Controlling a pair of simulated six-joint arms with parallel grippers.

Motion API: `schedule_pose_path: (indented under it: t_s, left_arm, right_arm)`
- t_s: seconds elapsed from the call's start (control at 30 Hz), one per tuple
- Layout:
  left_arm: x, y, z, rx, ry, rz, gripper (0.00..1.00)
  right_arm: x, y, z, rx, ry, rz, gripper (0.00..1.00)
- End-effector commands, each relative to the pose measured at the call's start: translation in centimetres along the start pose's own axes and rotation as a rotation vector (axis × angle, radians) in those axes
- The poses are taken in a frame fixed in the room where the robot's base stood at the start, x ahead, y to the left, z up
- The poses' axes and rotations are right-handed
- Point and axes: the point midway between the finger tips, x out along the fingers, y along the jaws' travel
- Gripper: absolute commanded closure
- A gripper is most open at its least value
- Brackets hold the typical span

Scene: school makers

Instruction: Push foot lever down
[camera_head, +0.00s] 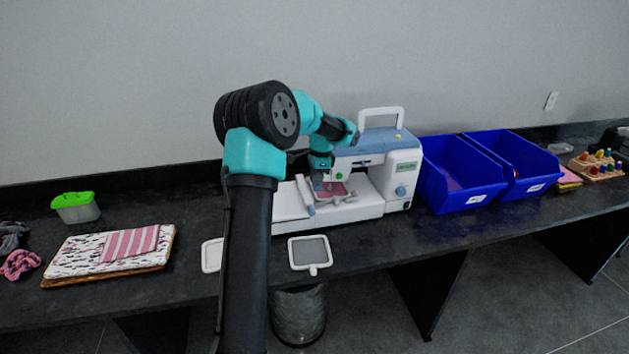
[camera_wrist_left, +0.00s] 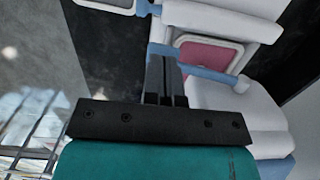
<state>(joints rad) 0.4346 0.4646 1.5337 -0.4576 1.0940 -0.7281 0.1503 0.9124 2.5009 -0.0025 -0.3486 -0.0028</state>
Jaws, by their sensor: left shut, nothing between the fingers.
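The white and blue sewing machine (camera_head: 372,150) stands on the dark bench against the wall, its handle up. A pink cloth in a frame (camera_head: 338,189) lies under its arm; it also shows in the left wrist view (camera_wrist_left: 212,58). My left gripper (camera_head: 318,186) reaches in from the left to the needle area, in front of the machine. Its fingers (camera_wrist_left: 166,75) are shut with nothing between them, close to the machine's white and blue parts. I cannot pick out the foot lever; my gripper and arm cover part of that area.
My left arm crosses the middle of the head view. Two blue bins (camera_head: 462,190) stand right of the machine. White frames (camera_head: 310,252) lie at the bench's front edge. A folded cloth stack (camera_head: 85,255) and a green-lidded box (camera_head: 76,208) are at left. A waste bin (camera_head: 299,315) stands below.

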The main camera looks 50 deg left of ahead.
Motion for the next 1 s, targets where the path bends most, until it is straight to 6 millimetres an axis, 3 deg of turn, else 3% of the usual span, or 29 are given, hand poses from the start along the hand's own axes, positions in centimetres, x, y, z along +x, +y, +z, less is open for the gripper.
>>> schedule_pose_path:
  t_s: [0.03,0.2,0.67,1.0]
  left_arm:
    - [1.3,0.5,-2.3,0.032,0.005,0.01,1.0]
    - [0.6,0.5,-3.5,0.036,0.007,0.006,1.0]
    - [-0.6,0.2,-3.1,0.03,0.007,-0.003,1.0]
    - [-5.0,0.1,-1.1,0.004,0.002,-0.001,1.0]
  right_arm:
    - [0.0,0.0,0.0,0.0,0.0,0.0,0.57]
    - [0.0,0.0,0.0,0.0,0.0,0.0,0.57]
    - [0.0,0.0,0.0,0.0,0.0,0.0,0.57]
    - [0.0,0.0,0.0,0.0,0.0,0.0,0.57]
